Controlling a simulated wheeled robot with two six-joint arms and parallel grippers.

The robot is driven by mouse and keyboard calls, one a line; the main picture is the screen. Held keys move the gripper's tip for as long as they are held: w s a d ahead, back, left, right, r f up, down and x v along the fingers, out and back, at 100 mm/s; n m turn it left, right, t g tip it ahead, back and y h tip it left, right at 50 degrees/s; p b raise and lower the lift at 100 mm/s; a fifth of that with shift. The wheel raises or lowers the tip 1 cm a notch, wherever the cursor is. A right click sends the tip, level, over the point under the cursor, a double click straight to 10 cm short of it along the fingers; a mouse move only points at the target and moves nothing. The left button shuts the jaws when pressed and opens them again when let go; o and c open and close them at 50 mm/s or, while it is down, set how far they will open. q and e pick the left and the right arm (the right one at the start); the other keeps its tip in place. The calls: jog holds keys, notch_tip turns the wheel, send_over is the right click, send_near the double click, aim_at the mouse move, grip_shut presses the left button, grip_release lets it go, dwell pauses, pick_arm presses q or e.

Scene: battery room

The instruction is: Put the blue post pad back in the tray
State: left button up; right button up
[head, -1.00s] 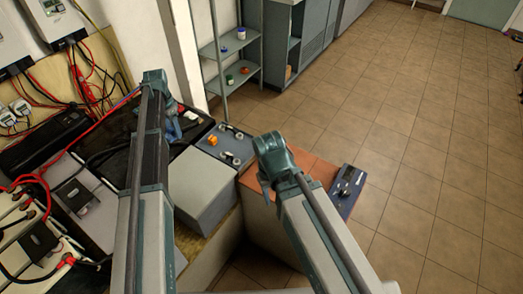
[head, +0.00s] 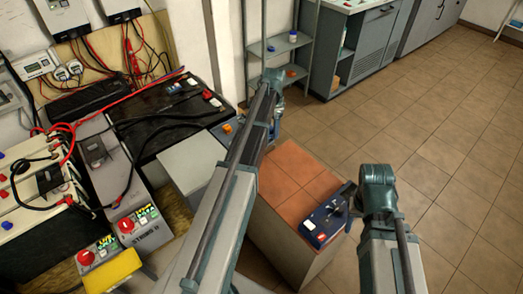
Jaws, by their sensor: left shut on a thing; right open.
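I cannot tell the blue post pad apart in this view.
A shelf (head: 283,45) with small jars is behind. Red-buttoned control boxes (head: 137,228) and a yellow thing (head: 115,273) are at lower left. The tiled floor (head: 455,150) is clear at right.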

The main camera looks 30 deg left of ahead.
pick_arm(q)
jog(key=s+a+f+n+b, duration=0.1)
jog(key=s+a+f+b, duration=0.25)
jog(key=s, duration=0.25)
jog(key=s+a+f+n+b, duration=0.2)
jog(key=s+a+f+b, duration=0.1)
jog(key=s+f, duration=0.3)
jog(key=w+a, duration=0.1)
jog(key=w, duration=0.4)
jog(key=w+a+b, duration=0.1)
jog(key=w, duration=0.4)
jog(key=w+a, duration=0.1)
jog(key=w, duration=0.4)
jog(key=shift+f, duration=0.2)
notch_tip(320, 180, down, 4)
jog(key=b, duration=0.4)
jog(key=shift+r, duration=0.2)
pick_arm(e)
notch_tip(320, 180, down, 13)
jog(key=shift+f, duration=0.2)
pick_arm(q)
jog(key=shift+d, duration=0.1)
jog(key=shift+f, duration=0.1)
jog(key=o, duration=0.9)
pick_arm(e)
jog(key=shift+f, duration=0.1)
